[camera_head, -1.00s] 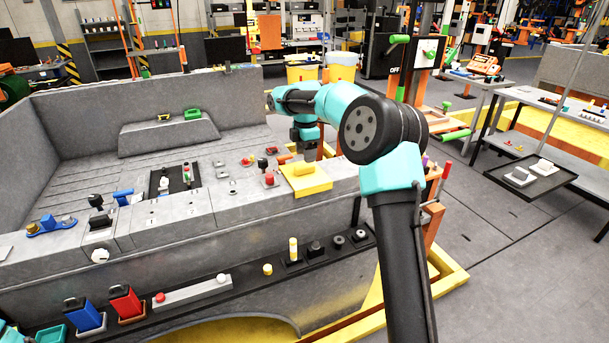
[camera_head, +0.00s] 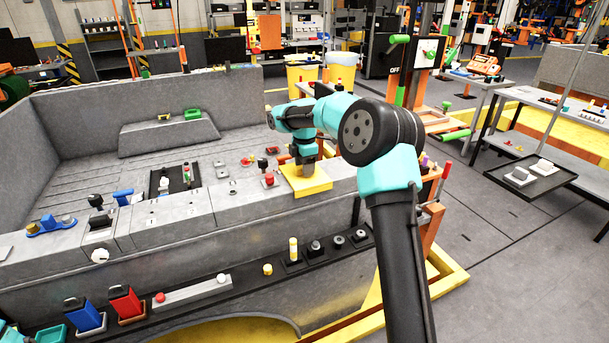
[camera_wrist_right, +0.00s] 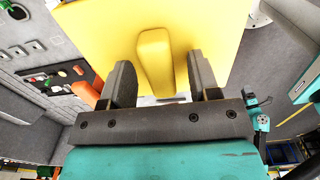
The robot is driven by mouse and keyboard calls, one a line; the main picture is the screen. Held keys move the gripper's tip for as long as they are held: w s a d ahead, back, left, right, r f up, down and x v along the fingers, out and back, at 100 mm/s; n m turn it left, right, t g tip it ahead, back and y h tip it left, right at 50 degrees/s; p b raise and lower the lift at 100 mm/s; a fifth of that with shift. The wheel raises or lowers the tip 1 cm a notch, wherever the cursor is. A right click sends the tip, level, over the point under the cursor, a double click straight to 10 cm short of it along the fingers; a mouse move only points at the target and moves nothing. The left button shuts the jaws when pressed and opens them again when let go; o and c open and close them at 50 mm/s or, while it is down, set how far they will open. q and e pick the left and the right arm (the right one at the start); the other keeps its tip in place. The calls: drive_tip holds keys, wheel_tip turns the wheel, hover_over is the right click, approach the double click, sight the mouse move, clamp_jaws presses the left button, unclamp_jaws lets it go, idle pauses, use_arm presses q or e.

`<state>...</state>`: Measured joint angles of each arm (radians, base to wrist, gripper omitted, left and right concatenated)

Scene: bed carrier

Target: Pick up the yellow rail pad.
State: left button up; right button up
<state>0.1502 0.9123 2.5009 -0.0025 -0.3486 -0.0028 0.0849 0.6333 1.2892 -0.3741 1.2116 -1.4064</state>
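The yellow rail pad (camera_head: 318,185) lies flat on the right end of the grey bed rail. It has a raised ridge on its top. In the right wrist view the ridge (camera_wrist_right: 155,60) stands between the two dark fingers of my right gripper (camera_wrist_right: 160,80), with a gap showing on each side. In the head view my right gripper (camera_head: 304,172) is right over the middle of the pad and hides its ridge. The right gripper is open.
Close left of the pad are a red button (camera_head: 269,180) and small switches on the rail. The grey bed (camera_head: 85,175) has free room behind. Orange posts (camera_head: 432,228) stand right of the rail.

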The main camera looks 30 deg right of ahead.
drive_tip(key=c, duration=1)
drive_tip(key=shift+r, duration=0.15)
drive_tip(key=shift+s+r, duration=0.1)
drive_tip(key=shift+r, duration=1.6)
drive_tip(key=s+a, duration=0.2)
drive_tip(key=s, duration=0.2)
drive_tip(key=s+a+r, duration=0.1)
drive_tip(key=s+a, duration=0.2)
drive_tip(key=s, duration=0.2)
drive_tip(key=s+a, duration=0.3)
drive_tip(key=s, duration=0.1)
drive_tip(key=shift+s+a+r, duration=0.15)
drive_tip(key=shift+s+a, duration=0.05)
drive_tip(key=shift+s, duration=0.05)
